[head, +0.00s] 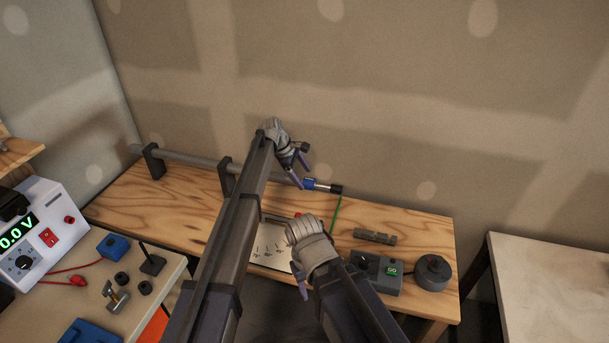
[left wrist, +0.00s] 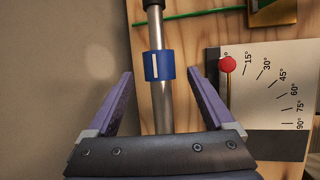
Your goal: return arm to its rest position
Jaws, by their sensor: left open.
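My left arm reaches up over the wooden bench, and its gripper (head: 304,179) is near the blue collar (head: 310,183) on the metal rod (head: 322,187). In the left wrist view my left gripper (left wrist: 160,73) is open, with one finger on each side of the rod (left wrist: 163,109) and blue collar (left wrist: 152,66). I see no finger touching them. The collar bears a white mark. My right gripper (head: 303,289) is low over the bench's front; its fingers are mostly hidden by its wrist.
An angle card (left wrist: 279,85) with a red-tipped pointer (left wrist: 227,65) lies beside the rod. A control box with a green GO display (head: 379,271) and a round dark device (head: 432,272) stand right. A power supply (head: 40,240) stands left. A pale table (head: 555,280) is far right.

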